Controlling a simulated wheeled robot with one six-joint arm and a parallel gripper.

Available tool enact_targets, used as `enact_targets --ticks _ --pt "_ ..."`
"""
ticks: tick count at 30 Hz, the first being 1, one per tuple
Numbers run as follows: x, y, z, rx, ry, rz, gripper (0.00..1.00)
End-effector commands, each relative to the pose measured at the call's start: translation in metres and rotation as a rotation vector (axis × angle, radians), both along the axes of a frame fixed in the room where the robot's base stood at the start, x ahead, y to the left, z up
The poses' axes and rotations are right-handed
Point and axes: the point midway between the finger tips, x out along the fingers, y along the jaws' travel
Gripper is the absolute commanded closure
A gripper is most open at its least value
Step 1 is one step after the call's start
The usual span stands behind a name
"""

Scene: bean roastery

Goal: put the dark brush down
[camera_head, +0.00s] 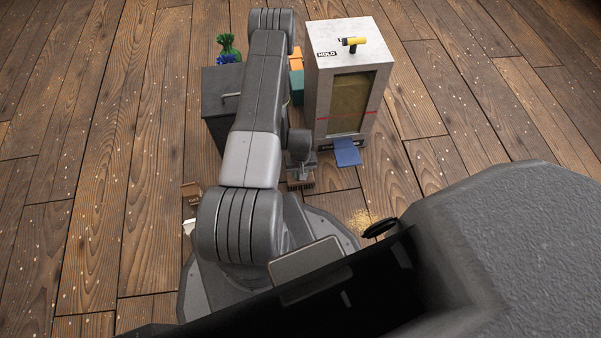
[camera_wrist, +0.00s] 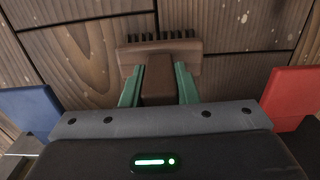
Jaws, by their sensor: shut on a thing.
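The dark brush (camera_wrist: 160,57) is brown with a row of dark bristles along its far edge in the wrist view. My gripper (camera_wrist: 160,80) is shut on the brush's narrow handle part, with a green finger pad on each side. In the head view my gripper (camera_head: 300,172) is low in front of the tall pale cabinet, and the brush (camera_head: 300,185) shows small beneath it. I cannot tell whether the brush touches the plank floor (camera_wrist: 70,60).
The pale cabinet (camera_head: 319,90) has a blue flap (camera_head: 347,152) at its foot and a yellow-handled item (camera_head: 354,42) on top. A dark box (camera_head: 215,110) stands to the left.

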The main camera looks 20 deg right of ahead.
Motion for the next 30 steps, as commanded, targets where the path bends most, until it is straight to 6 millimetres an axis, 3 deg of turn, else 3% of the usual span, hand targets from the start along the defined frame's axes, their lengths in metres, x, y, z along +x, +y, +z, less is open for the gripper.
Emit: enact_targets --ticks 8,9,12,23,30 --pt "0.0 0.0 -0.004 0.0 0.0 0.0 0.91" --pt "0.0 0.0 -0.002 0.0 0.0 0.0 0.65" --pt "0.0 0.0 -0.002 0.0 0.0 0.0 0.51" --pt "0.0 0.0 0.003 0.0 0.0 0.0 0.51" --pt "0.001 0.0 0.051 -0.001 -0.001 0.0 0.51"
